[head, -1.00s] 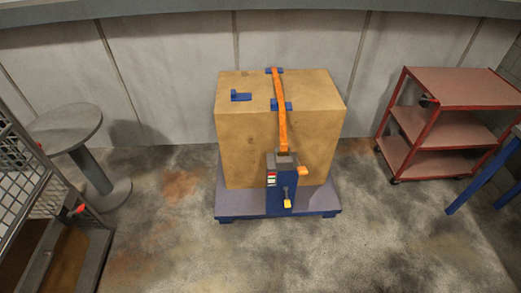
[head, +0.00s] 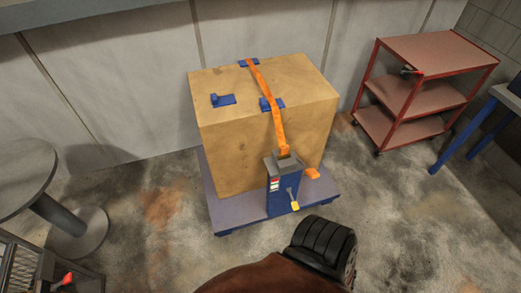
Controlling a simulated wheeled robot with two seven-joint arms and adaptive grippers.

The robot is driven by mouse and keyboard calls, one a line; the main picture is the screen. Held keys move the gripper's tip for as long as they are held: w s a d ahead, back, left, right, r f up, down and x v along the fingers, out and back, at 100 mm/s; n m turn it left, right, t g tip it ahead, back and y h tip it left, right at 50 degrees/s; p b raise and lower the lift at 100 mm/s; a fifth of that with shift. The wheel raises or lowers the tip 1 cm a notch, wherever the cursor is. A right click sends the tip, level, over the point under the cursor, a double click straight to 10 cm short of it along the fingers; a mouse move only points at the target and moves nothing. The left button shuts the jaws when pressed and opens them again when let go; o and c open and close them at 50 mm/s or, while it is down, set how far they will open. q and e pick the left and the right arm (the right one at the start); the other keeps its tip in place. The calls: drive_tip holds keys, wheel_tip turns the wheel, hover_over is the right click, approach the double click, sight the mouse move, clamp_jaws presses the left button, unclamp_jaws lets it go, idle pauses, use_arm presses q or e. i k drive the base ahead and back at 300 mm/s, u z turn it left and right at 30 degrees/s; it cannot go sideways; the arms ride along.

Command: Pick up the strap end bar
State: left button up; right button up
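A large tan box (head: 235,145) stands on a grey-blue pallet (head: 222,213). An orange strap (head: 268,92) runs over its top and down the front into a blue strap unit (head: 280,190) with a yellow-tipped lever (head: 294,205). A small orange piece (head: 312,173) sticks out at the unit's right side. A blue bracket (head: 223,100) lies on the box top, left of the strap. I cannot tell for sure which part is the strap end bar. Neither gripper's fingers show. A brown and black ribbed part, likely of my own arm, is at the bottom edge.
A red three-shelf cart (head: 420,95) stands at the right, beside a blue-legged table (head: 470,130). A grey round stool (head: 60,205) and a wire cage (head: 20,265) are at the left. Stained floor (head: 410,220) in front of the pallet's right side is free.

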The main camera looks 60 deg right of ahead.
sight(285, 154)
drive_tip(key=z, duration=0.15)
drive_tip(key=i, duration=0.8)
drive_tip(key=z, duration=1.15)
drive_tip(key=i, duration=0.75)
drive_tip(key=z, duration=0.85)
